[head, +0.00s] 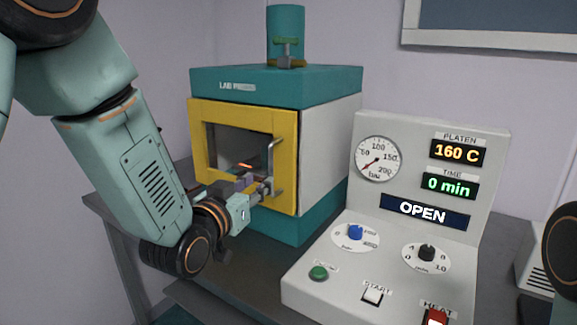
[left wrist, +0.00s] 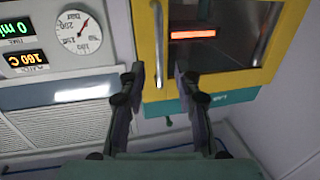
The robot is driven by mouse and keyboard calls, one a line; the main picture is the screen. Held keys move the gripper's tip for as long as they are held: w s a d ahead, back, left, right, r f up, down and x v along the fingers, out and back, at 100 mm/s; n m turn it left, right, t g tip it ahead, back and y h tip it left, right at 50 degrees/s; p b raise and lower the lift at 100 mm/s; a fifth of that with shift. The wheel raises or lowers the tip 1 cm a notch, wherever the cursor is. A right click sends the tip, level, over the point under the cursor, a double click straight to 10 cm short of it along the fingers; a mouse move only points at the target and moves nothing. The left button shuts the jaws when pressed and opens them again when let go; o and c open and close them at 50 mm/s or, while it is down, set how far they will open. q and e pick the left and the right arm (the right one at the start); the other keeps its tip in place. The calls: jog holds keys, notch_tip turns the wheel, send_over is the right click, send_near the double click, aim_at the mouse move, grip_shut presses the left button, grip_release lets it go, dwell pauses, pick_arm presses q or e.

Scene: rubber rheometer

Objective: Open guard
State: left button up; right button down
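The guard (head: 199,140) is a yellow-framed door with a dark window on the front of the teal and white lab press (head: 330,140). It looks shut, flush with the press front. Its upright metal handle (head: 271,160) is on the right side of the frame. My left gripper (head: 264,186) is at the handle's lower part. In the left wrist view the guard (left wrist: 220,83) and handle (left wrist: 158,45) show again. There my left gripper (left wrist: 159,76) has its fingers apart, with the handle's end in line with the gap. I cannot tell whether they touch it. My right gripper is out of view.
The control panel (head: 480,160) stands right of the press, with a gauge (head: 378,160), knobs, buttons and displays reading 160 C, 0 min and OPEN. An orange glow (left wrist: 193,35) shows behind the window. The table (head: 245,275) in front of the press is clear.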

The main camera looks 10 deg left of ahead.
aim_at(270, 169)
pick_arm(q)
jog(key=w, duration=0.7)
jog(key=shift+w+d+r, duration=0.2)
jog(key=shift+d+r, duration=0.1)
jog(key=shift+r, duration=0.05)
jog(key=shift+w+d, duration=0.1)
jog(key=shift+d, duration=0.4)
jog(key=shift+c, duration=2.1)
jog(key=shift+a, duration=0.3)
grip_shut()
jog(key=shift+d, duration=0.1)
